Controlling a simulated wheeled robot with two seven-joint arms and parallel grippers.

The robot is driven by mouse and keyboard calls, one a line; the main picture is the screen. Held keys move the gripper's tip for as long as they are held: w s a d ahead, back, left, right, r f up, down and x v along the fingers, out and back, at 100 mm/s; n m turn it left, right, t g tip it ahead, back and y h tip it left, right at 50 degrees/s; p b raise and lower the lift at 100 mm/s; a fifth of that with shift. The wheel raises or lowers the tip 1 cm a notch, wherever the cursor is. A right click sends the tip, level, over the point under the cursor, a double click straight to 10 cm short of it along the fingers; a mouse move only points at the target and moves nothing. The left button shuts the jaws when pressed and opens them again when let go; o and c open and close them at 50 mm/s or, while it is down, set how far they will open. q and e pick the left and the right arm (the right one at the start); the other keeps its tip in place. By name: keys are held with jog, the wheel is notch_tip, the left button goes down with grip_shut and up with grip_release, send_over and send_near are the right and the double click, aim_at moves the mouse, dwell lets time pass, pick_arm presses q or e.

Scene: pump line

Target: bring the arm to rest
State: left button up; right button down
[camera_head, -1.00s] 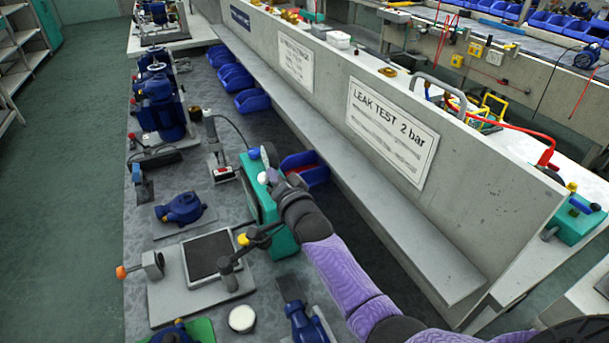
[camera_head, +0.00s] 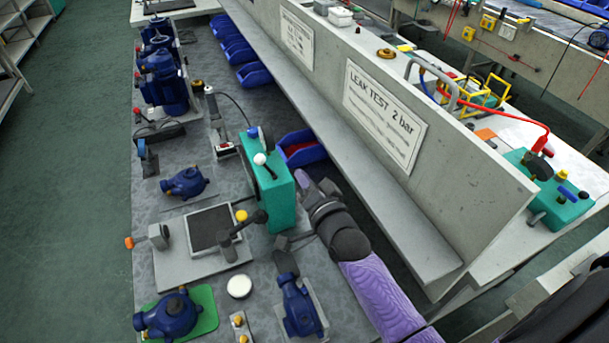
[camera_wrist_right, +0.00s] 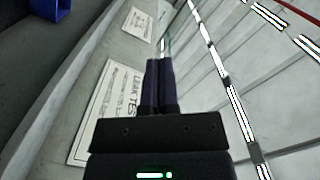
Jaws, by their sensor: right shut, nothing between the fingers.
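My right arm, with purple links and black joints, comes in from the lower right in the head view. Its hand end is beside the teal box (camera_head: 282,200), over the bench near the concrete wall. My right gripper (camera_head: 330,187) is small and mostly hidden behind the arm there. In the right wrist view the gripper's two dark fingers (camera_wrist_right: 159,84) are together, with nothing between them. Past them are the wall signs and the ceiling lights. My left gripper is not in view.
The concrete wall (camera_head: 480,190) with the leak test sign (camera_head: 384,117) and a ledge (camera_head: 400,220) runs along the right of my arm. A blue bin (camera_head: 303,152) is just beyond the hand. Blue pumps (camera_head: 184,183) and a plate fixture (camera_head: 211,229) stand on the bench. Floor at left is clear.

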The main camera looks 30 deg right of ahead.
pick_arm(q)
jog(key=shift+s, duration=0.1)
pick_arm(e)
jog(key=s+a+f+n+g, duration=0.2)
jog(key=s+n+g, duration=0.25)
jog(key=s, duration=0.35)
jog(key=s+a+f+n+g, duration=0.2)
jog(key=s+n+g, duration=0.25)
jog(key=s, duration=0.35)
jog(key=s+a+f+n+g, duration=0.25)
jog(key=s+g, duration=0.25)
jog(key=s, duration=0.3)
jog(key=s+d+f+n+g+b, duration=0.1)
jog(key=s+f+g+b, duration=0.15)
jog(key=f, duration=1.85)
pick_arm(q)
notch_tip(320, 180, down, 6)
jog(key=b, duration=0.4)
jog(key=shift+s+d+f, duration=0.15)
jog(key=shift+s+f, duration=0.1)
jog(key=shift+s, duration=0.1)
pick_arm(e)
jog(key=s+d+f, duration=0.3)
jog(key=s+f, duration=1)
jog(key=s, duration=0.1)
jog(key=shift+s+d+f+n, duration=0.15)
jog(key=shift+s+f+n, duration=0.05)
jog(key=shift+f+n, duration=0.15)
jog(key=shift+g, duration=0.25)
